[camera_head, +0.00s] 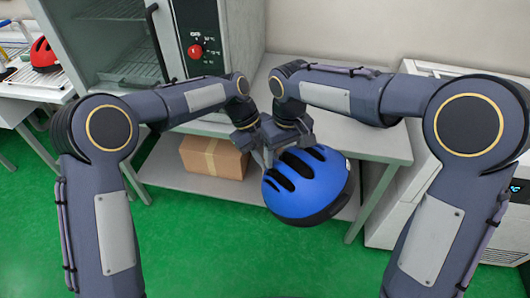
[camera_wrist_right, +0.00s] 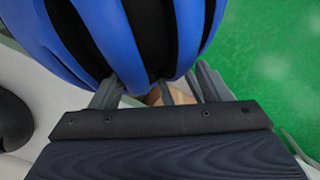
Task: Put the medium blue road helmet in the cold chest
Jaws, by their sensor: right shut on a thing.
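The blue road helmet (camera_head: 312,185) with black vents hangs in the air in front of the steel table. It fills the upper part of the right wrist view (camera_wrist_right: 100,30). My right gripper (camera_head: 275,150) is shut on the helmet's upper left edge. Its fingers also show against the helmet in the right wrist view (camera_wrist_right: 155,90). My left gripper (camera_head: 258,142) is close beside the right one, near the same edge; whether it is open or touches the helmet is unclear. A white unit with a small display (camera_head: 400,215), probably the cold chest, stands at the right, partly hidden by my right arm.
A steel table (camera_head: 350,140) with a lower shelf stands behind the helmet; a cardboard box (camera_head: 213,157) sits on that shelf. A grey cabinet with a red knob (camera_head: 225,35) stands on the table. A red helmet (camera_head: 43,53) lies far left. Green floor (camera_head: 230,250) is clear in front.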

